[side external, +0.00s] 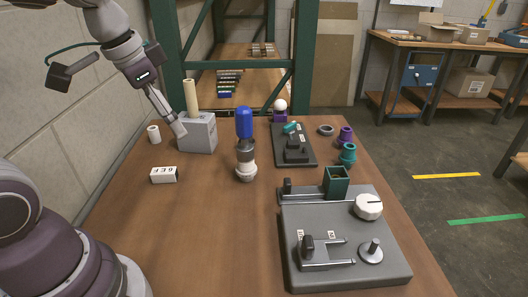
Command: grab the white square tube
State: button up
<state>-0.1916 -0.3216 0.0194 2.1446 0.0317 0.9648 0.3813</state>
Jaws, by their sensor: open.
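A white, square-sided piece (164,175) with dark marks on its front face lies on the left part of the table. Whether it is hollow cannot be made out at this size. My gripper (178,131) reaches down from the upper left, its fingers open and empty. Its tips are beside the left face of a grey box (200,132), behind and above the white piece in the picture. I cannot tell whether the tips touch the box.
A cream cylinder (192,98) stands at the grey box. A short white round tube (154,134) is to its left. A blue-topped upright assembly (245,130) stands mid-table. A grey fixture plate (340,275) fills the right front.

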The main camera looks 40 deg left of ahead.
jog(key=w+a+f+m+g, duration=0.2)
jog(key=w+a+f+m, duration=0.15)
jog(key=a, duration=0.45)
jog(key=m+g, duration=0.2)
jog(key=m, duration=0.1)
send_over(163, 170)
notch_tip(163, 170, down, 8)
jog(key=r, duration=0.1)
jog(key=shift+h, duration=0.3)
notch_tip(163, 170, down, 11)
jog(key=shift+f, duration=0.1)
grip_shut()
jog(key=shift+r, duration=0.2)
